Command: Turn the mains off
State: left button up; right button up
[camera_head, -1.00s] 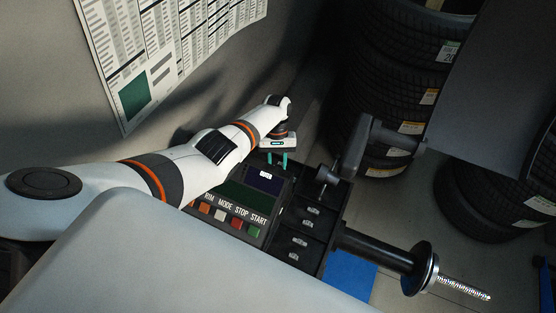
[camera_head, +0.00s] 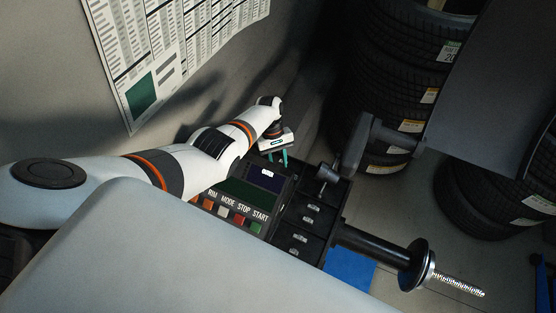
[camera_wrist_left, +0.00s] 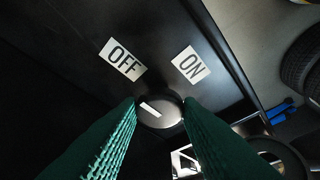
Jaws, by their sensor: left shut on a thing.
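The mains switch is a round dark knob (camera_wrist_left: 160,112) with a white line on it, set on a black panel (camera_wrist_left: 60,60). A white OFF label (camera_wrist_left: 122,60) is above it to the left, and an ON label (camera_wrist_left: 190,65) above it to the right. The white line slants, its upper end to the left, on the OFF side. My left gripper (camera_wrist_left: 158,118) is shut on the knob, with a green finger on each side. In the head view the left gripper (camera_head: 275,156) is behind the control box; the knob cannot be made out there. My right gripper is not in view.
A control box (camera_head: 246,190) with a screen and RIM, MODE, STOP and START buttons stands just in front of the gripper. Stacked tyres (camera_head: 390,90) stand behind; a wall chart (camera_head: 175,50) hangs left.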

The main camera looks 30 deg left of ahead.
pick_arm(q)
jog(key=shift+w+r, duration=0.1)
jog(key=shift+w, duration=0.05)
jog(key=o, duration=1)
jog(key=shift+a+r, duration=0.1)
jog(key=shift+r, duration=0.2)
jog(key=v, duration=1.1)
jog(key=shift+r, duration=0.15)
